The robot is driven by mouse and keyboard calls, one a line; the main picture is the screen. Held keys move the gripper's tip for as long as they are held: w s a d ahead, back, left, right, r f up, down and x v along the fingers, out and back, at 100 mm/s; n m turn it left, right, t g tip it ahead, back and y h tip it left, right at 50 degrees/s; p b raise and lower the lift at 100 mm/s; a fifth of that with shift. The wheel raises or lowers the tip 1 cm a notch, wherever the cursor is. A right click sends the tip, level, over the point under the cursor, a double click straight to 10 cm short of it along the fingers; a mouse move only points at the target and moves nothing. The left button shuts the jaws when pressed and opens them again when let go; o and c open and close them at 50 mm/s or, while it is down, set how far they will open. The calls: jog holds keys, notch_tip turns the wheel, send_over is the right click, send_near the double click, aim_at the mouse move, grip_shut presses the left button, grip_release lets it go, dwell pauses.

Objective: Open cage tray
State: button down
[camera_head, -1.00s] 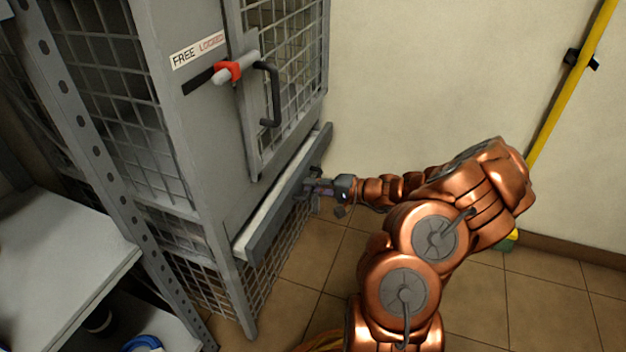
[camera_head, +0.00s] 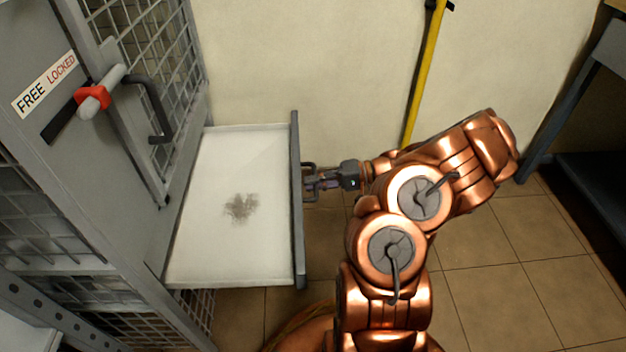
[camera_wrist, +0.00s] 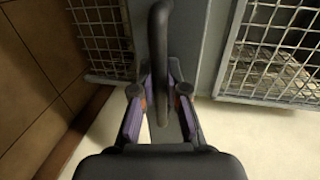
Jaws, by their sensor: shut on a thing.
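The cage tray (camera_head: 208,176) is pulled well out from under the cage door, with its white floor showing and a grey smudge on it. Its grey front panel (camera_head: 297,221) stands at the right end. My gripper (camera_head: 312,184) is at the middle of that panel, shut on the dark tray handle (camera_head: 308,168). In the wrist view the handle (camera_wrist: 159,50) runs between the two purple-padded fingers. The fingers partly hide the grip point.
The mesh cage door (camera_head: 150,60) above has a red-collared latch (camera_head: 93,101), a black handle (camera_head: 157,110) and a FREE/LOCKED label (camera_head: 45,84). A yellow pole (camera_head: 425,70) leans on the back wall. A dark shelf (camera_head: 590,150) stands far right. Tiled floor (camera_head: 500,300) is clear at lower right.

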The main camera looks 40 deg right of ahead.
jog(key=shift+s+d, duration=0.1)
jog(key=shift+d, duration=0.05)
jog(key=c, duration=1.2)
grip_release()
jog(key=shift+d, duration=0.15)
jog(key=v, duration=1.1)
jog(key=shift+s+d, duration=0.25)
jog(key=shift+d, duration=0.1)
